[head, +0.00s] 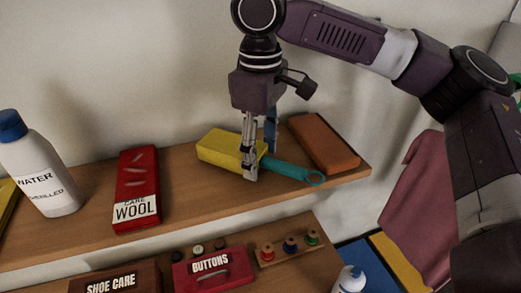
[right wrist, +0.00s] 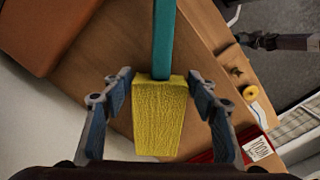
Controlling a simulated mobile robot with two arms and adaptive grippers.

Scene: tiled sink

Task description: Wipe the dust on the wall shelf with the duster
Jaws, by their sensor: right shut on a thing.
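The duster has a yellow block head (head: 218,146) and a teal handle (head: 288,170) with a ring at its end. It lies at or just above the right part of the wooden wall shelf (head: 85,226); I cannot tell if it touches. My right gripper (head: 259,165) points down, shut on the duster near where head meets handle. In the right wrist view the yellow head (right wrist: 159,118) sits between the fingers, with the teal handle (right wrist: 163,40) running away. I cannot make out dust on the shelf. My left gripper is out of view.
A brown-orange block (head: 325,143) lies close behind the handle, near the shelf's right end. A lower shelf holds a red buttons box (head: 213,272) and thread spools (head: 290,246).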

